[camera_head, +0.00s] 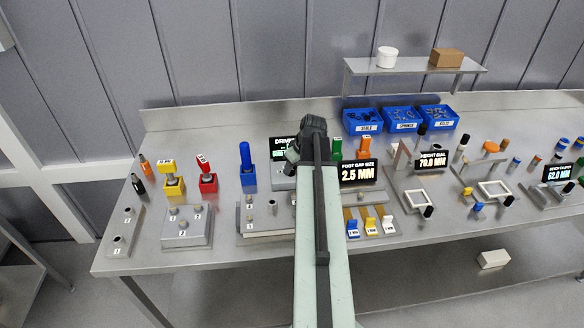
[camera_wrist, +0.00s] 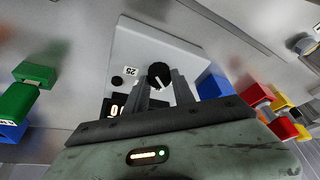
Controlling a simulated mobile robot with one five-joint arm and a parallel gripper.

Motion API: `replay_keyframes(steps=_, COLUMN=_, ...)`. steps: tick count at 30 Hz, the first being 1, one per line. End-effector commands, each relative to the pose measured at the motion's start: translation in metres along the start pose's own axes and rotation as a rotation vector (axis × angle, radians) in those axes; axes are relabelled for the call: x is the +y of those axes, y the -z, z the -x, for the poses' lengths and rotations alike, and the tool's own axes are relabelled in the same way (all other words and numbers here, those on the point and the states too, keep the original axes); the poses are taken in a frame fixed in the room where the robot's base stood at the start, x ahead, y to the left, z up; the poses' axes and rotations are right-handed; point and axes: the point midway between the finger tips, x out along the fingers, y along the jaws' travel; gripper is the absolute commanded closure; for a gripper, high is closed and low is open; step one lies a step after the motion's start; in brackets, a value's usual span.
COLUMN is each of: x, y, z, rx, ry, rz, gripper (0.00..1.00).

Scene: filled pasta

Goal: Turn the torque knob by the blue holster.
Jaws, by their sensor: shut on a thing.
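The torque knob (camera_wrist: 159,73) is black with a white pointer line and sits on a pale grey box (camera_wrist: 150,45) in the wrist view. My gripper (camera_wrist: 161,88) has one finger on each side of the knob and is shut on it. A dark display with light digits (camera_wrist: 116,106) is partly hidden by my gripper. The blue holster (camera_wrist: 213,82) is just right of the box. In the head view the blue holster (camera_head: 248,176) holds a blue-handled tool, left of my gripper (camera_head: 293,156). My arm hides the knob there.
Red and yellow holsters (camera_head: 208,183) stand further left on the steel bench (camera_head: 255,255). A green-handled tool (camera_wrist: 18,100) is on the box's other side in the wrist view. A foot gap display (camera_head: 359,173) stands right of my arm; blue bins (camera_head: 403,126) are behind.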

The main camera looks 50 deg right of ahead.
Motion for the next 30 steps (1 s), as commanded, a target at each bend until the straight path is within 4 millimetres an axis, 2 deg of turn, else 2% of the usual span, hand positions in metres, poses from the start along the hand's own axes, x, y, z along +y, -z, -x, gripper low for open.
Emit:
replay_keyframes(steps=15, x=-0.0034, y=0.0006, z=-0.0002, rx=-0.001, ry=-0.138, rz=-0.329, gripper=1.0)
replay_keyframes(steps=30, x=-0.0035, y=0.0009, z=-0.0004, rx=-0.001, ry=-0.171, rz=-0.413, gripper=1.0)
